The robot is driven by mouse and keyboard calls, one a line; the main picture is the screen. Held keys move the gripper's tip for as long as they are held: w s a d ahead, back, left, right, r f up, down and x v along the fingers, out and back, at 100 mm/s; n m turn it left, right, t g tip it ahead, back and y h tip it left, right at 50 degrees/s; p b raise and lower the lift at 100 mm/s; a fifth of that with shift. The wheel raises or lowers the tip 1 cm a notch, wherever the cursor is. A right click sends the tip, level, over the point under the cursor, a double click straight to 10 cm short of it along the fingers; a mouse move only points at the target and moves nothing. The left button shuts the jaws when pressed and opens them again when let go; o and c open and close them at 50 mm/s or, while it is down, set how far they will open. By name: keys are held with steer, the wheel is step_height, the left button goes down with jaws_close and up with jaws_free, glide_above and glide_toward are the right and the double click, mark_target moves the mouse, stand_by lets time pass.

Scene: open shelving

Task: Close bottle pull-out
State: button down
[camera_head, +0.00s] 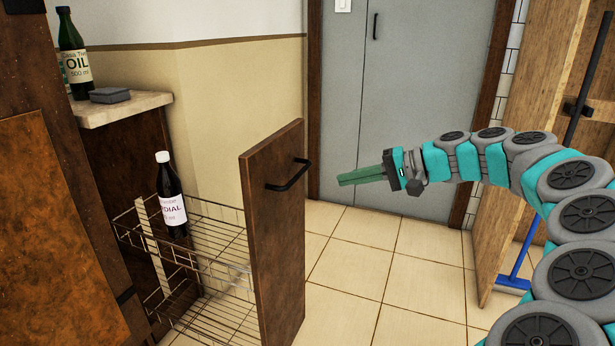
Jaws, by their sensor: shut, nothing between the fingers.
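The bottle pull-out stands extended from the cabinet, with a tall brown wooden front panel (277,235) and a black bar handle (289,176) near its top. Behind the panel is a two-level wire basket (222,240). A dark bottle with a white cap and white label (171,200) stands in the upper basket near the cabinet. My gripper (340,180) has green fingers that are shut and empty. It points left, in the air to the right of the handle, and does not touch it.
A countertop (122,106) at the upper left holds an oil bottle (74,55) and a grey sponge-like block (110,95). A grey door (400,100) is at the back. A wooden door (535,150) stands at the right. Tiled floor (370,262) is clear right of the panel.

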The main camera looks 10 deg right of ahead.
steer(key=w+d+m+t, duration=0.1)
steer(key=d, duration=0.3)
steer(key=r+x, duration=0.1)
steer(key=x, duration=1.3)
steer(key=shift+w, duration=0.4)
